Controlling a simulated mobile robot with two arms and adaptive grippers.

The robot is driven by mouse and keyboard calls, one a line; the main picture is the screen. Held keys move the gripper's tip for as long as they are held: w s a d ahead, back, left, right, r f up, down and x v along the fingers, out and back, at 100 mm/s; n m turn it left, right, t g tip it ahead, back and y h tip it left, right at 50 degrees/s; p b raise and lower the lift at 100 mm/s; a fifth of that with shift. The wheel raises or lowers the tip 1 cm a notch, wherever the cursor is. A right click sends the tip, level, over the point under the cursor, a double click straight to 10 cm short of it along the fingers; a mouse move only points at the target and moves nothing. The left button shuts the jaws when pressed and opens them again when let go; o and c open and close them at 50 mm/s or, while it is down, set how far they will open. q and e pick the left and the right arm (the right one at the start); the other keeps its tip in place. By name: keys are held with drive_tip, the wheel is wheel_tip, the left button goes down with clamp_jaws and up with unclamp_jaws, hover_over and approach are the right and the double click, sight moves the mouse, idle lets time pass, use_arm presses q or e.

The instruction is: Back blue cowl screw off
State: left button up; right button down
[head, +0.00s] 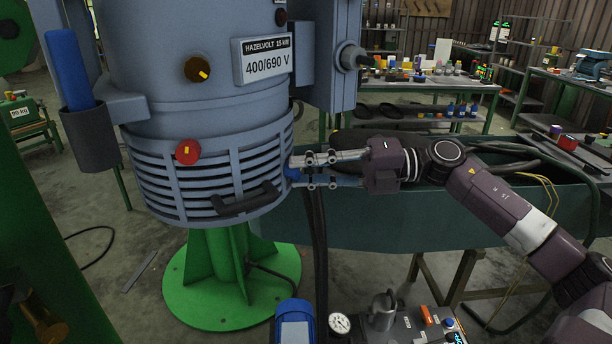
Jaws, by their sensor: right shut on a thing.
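A blue cowl screw (291,173) sits on the right side of the slotted grey-blue cowl (165,195) at the bottom of the motor. My right gripper (300,170) reaches in from the right and is shut on the blue screw. Its fingers hide part of the screw. I cannot tell how far the screw stands out from the cowl. A red screw (187,152) with a yellow mark sits at the cowl's front left. My left gripper is not in view.
A black handle (248,201) sticks out from the cowl front. A blue-handled tool (70,70) stands in a dark holder (92,138) at left. The motor stands on a green pedestal (210,300). A teal trough (340,225) lies behind my right arm. A dark cable hangs below the gripper.

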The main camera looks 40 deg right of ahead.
drive_tip(key=shift+r+n, duration=0.15)
drive_tip(key=shift+n, duration=0.35)
drive_tip(key=c, duration=1.6)
unclamp_jaws()
drive_tip(key=shift+s, duration=0.1)
drive_tip(key=shift+d, duration=0.1)
drive_tip(key=shift+s+d, duration=0.1)
drive_tip(key=shift+d, duration=0.1)
drive_tip(key=v, duration=1.1)
drive_tip(key=shift+s+r, duration=0.2)
drive_tip(key=shift+s, duration=0.05)
drive_tip(key=shift+w, duration=0.1)
